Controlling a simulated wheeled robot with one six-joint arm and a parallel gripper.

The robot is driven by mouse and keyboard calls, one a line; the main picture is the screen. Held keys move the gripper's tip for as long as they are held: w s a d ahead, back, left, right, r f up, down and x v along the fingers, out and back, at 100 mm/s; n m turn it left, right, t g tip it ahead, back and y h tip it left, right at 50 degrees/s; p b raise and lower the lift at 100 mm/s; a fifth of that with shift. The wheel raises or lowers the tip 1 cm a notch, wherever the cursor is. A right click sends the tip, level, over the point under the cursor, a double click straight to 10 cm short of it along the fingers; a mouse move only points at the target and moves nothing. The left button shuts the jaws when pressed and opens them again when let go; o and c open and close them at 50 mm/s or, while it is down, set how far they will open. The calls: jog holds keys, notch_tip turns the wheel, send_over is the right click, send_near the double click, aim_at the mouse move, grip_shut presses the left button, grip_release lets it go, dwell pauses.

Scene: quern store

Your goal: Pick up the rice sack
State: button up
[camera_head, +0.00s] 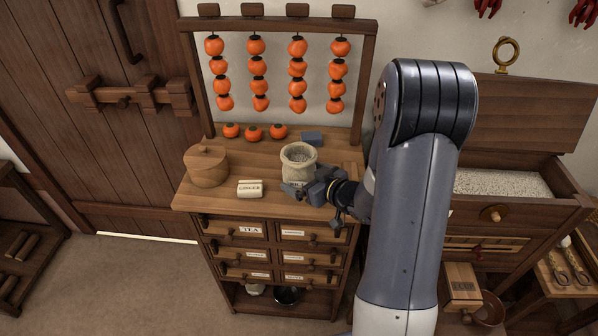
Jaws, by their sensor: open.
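The rice sack (297,172) is a small beige cloth bag with a rolled open top. It stands upright on the wooden cabinet top, near the front right. My gripper (299,192) is at the sack's lower front right side, with its dark fingers low by the cabinet top. It is open. The fingers overlap the sack's base in this view, and I cannot tell whether they touch it. My arm comes in from the right and hides the right end of the cabinet.
A round lidded wooden box (206,168) and a labelled ginger block (249,189) stand left of the sack. A small blue block (312,138) and several persimmons (252,134) lie behind it. Hanging persimmon strings (297,73) are above. A grain chest (503,184) stands at right.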

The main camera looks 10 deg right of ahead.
jog(key=shift+x, duration=1.7)
jog(key=shift+w+d+r, duration=0.1)
jog(key=shift+r, duration=0.05)
jog(key=shift+c, duration=0.6)
jog(key=c, duration=0.9)
